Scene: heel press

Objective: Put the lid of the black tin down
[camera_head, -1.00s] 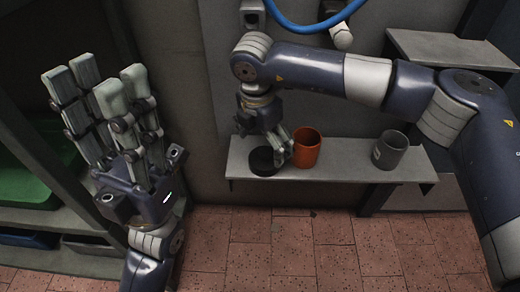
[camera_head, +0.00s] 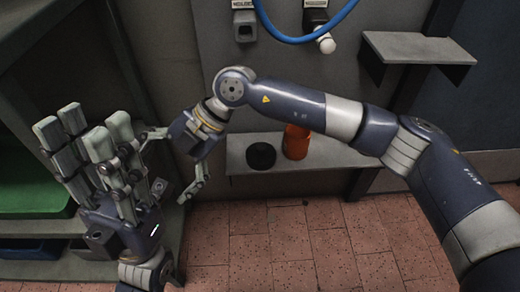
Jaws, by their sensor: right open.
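A low, round black tin (camera_head: 261,156) sits on the grey wall shelf, left of an orange cup. Its top looks dark, and I cannot tell the lid from the body. No separate lid shows. My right gripper (camera_head: 172,163) is to the left of the tin and apart from it, with its fingers spread and nothing between them. My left gripper (camera_head: 86,134) is at the far left with its fingers pointing up, apart and empty. The two grippers are close together in the picture.
The orange cup (camera_head: 297,142) stands on the wall shelf (camera_head: 240,167), partly behind my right arm. A green bin (camera_head: 30,185) and a blue bin (camera_head: 30,249) are in the rack at left. A blue hose (camera_head: 290,38) hangs above. The tiled floor is clear.

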